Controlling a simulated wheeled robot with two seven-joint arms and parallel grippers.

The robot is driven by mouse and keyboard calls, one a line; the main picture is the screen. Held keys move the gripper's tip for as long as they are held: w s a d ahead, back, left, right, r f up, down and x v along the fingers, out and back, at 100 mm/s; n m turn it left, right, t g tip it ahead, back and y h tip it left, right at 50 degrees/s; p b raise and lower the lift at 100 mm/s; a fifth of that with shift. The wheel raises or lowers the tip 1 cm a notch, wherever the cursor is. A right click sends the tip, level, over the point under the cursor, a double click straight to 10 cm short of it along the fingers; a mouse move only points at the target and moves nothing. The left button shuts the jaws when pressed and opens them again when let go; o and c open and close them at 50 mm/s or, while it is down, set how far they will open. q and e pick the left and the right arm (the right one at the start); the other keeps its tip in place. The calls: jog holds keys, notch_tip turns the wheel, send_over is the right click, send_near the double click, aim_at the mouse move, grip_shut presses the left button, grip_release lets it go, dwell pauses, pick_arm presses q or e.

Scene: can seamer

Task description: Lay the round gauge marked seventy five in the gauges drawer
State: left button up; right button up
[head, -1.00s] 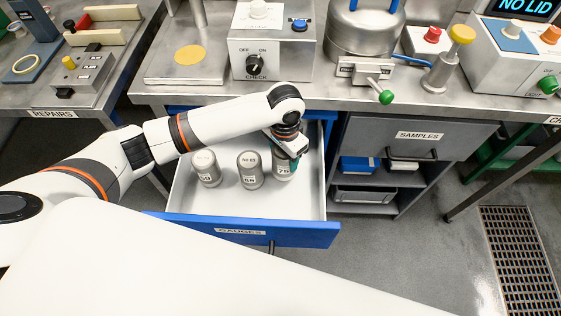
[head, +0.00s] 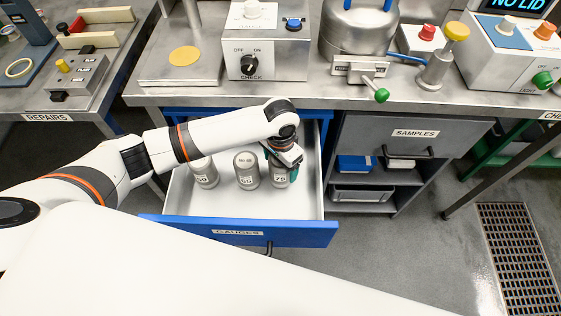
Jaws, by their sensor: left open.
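The gauges drawer (head: 237,232) is pulled open, with a blue front and a pale inside. Three grey round gauges stand upright in it: one whose label looks like 59 (head: 205,176), one marked 65 (head: 247,172) in the middle, and the gauge marked 75 (head: 280,180) at the right. My left gripper (head: 288,172) is at the top of the 75 gauge, its jaws open. The wrist hides the gauge's top and part of the fingers, so I cannot tell whether they touch it. My right gripper does not show.
The steel worktop (head: 210,99) overhangs the drawer's back, with the check box (head: 265,55) on it. The samples cabinet (head: 400,140) stands just right of the drawer. The drawer floor in front of the gauges is clear.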

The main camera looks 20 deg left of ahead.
pick_arm(q)
notch_tip(320, 180, up, 12)
jog(key=shift+r+p, duration=0.15)
jog(key=shift+p, duration=0.45)
dwell(0.4)
